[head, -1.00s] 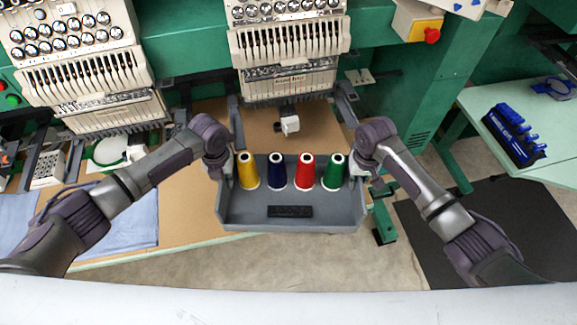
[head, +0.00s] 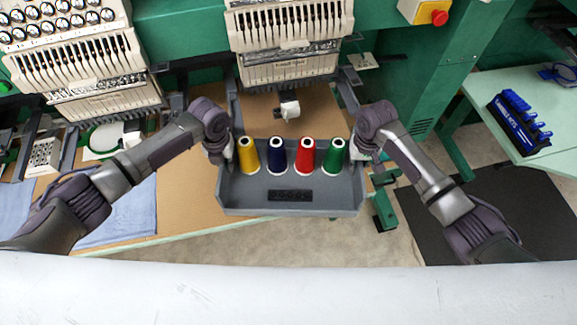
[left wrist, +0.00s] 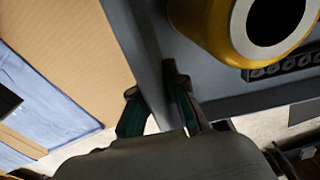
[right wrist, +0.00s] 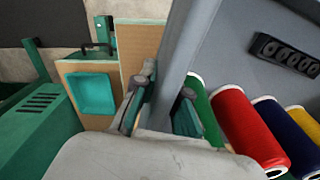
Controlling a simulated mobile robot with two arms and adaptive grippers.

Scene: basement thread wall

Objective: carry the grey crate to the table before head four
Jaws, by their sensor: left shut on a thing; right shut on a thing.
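The grey crate (head: 240,203) is in the middle of the head view, held level in front of the machine. In it stand a yellow cone (head: 248,156), a blue cone (head: 277,157), a red cone (head: 305,157) and a green cone (head: 334,157) in a row, with a black strip (head: 290,195) in front of them. My left gripper (left wrist: 158,100) is shut on the crate's left wall. My right gripper (right wrist: 165,95) is shut on the crate's right wall. In the head view the fingertips are partly hidden at the walls. The brown table (head: 180,205) lies beyond and below the crate.
Embroidery heads (head: 290,45) hang above the table. A blue cloth (head: 125,210) lies at the left. A green side table (head: 480,110) at the right holds a blue tool rack (head: 518,122). A dark mat (head: 480,215) lies on the floor at the right.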

